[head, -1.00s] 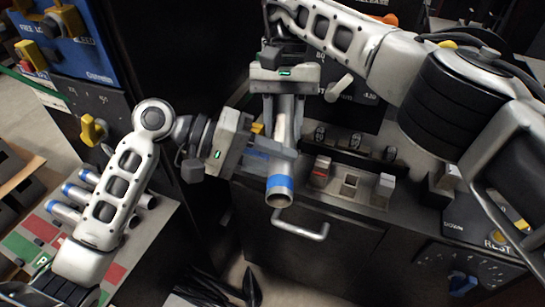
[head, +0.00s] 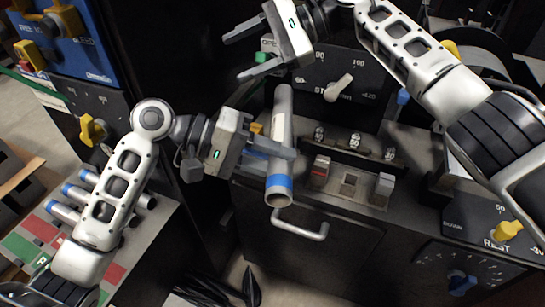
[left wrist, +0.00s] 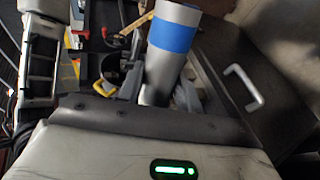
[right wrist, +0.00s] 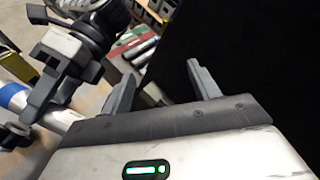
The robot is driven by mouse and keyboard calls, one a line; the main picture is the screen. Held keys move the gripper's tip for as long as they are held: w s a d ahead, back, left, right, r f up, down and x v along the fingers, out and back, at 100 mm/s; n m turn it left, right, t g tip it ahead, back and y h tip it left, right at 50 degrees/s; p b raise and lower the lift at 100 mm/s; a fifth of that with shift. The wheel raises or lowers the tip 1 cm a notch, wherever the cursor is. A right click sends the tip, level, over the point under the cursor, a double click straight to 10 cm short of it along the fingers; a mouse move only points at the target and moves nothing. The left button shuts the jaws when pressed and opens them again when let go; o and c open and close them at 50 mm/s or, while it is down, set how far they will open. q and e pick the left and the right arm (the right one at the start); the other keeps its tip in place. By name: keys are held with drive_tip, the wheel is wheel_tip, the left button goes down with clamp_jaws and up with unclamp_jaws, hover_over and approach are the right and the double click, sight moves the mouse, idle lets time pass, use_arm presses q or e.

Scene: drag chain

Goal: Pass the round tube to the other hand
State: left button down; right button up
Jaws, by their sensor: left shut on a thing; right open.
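The round tube (head: 281,112) is grey metal with a blue band near its lower open end. My left gripper (head: 287,160) is shut on it around the lower half and holds it nearly upright, tilted slightly, in front of the dark console. The tube also shows in the left wrist view (left wrist: 160,75), its blue band upward. My right gripper (head: 236,56) is open and empty above and left of the tube's upper end, apart from it. In the right wrist view its spread fingers (right wrist: 160,78) have nothing between them. The tube's part between the left fingers is hidden.
Several similar blue-banded tubes (head: 72,191) lie on the bench at left. The console with switches (head: 352,165) and a door handle (head: 302,229) stands behind the held tube. A dial panel with a lever (head: 338,88) is near the tube's upper right.

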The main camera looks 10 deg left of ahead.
drive_tip(key=d+f+m+t+y, duration=0.2)
drive_tip(key=d+m+t, duration=0.4)
drive_tip(key=m, duration=0.5)
drive_tip(key=w+d+f+m+t+y, duration=0.1)
drive_tip(key=d+m+t, duration=0.3)
drive_tip(key=m+t, duration=0.6)
drive_tip(key=d+f+m+t+y, duration=0.2)
drive_tip(key=d+m+t, duration=0.3)
drive_tip(key=m, duration=0.8)
drive_tip(key=s+d+f+m+t+h, duration=0.1)
drive_tip(key=s+d+f+m+h, duration=0.2)
drive_tip(key=d+f+m+h, duration=0.55)
drive_tip(key=s+d+f+m+t+h, duration=0.1)
drive_tip(key=s+d+f+m+h, duration=0.25)
drive_tip(key=d+m+h, duration=0.6)
drive_tip(key=s+d+f+m+g+y, duration=0.2)
drive_tip(key=s+f+m+g+y, duration=0.15)
drive_tip(key=s+m, duration=0.3)
drive_tip(key=s+a+f+m+g, duration=0.4)
drive_tip(key=s+a+f+g, duration=0.1)
drive_tip(key=s+a+f, duration=0.4)
wheel_tip(320, 180, down, 3)
drive_tip(key=shift+s+r, duration=0.1)
drive_tip(key=shift+s, duration=1.15)
